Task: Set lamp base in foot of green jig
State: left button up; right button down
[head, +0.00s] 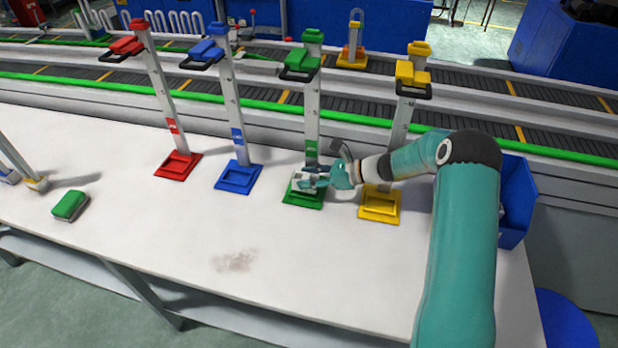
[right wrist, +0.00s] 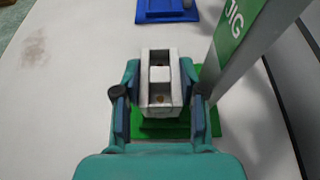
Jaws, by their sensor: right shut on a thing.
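The green jig (head: 312,100) stands on the white table, with its green foot (head: 303,202) at the bottom of a grey post. My right gripper (head: 308,181) is at this foot, low in front of the post. In the right wrist view, my right gripper (right wrist: 160,92) is shut on the lamp base (right wrist: 160,58), a pale grey block with a slot and a white square in it. The lamp base is over the green foot (right wrist: 205,118); I cannot tell whether it touches the foot. My left gripper is not in view.
Red (head: 178,165), blue (head: 239,177) and yellow (head: 380,205) jig feet stand along the table on both sides. A green block (head: 70,205) lies at the left. A blue bin (head: 517,200) is at the right end. The front middle of the table is clear apart from a stain.

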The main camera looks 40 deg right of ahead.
jog(key=shift+f+b, duration=0.8)
jog(key=shift+f, duration=0.1)
dwell(0.8)
jog(key=c, duration=0.6)
grip_release()
jog(key=shift+d+r, duration=0.1)
jog(key=shift+s+d+r, duration=0.15)
jog(key=shift+s+d, duration=0.05)
jog(key=shift+d, duration=0.15)
jog(key=v, duration=1.1)
jog(key=shift+s+a, duration=0.15)
jog(key=shift+a, duration=0.05)
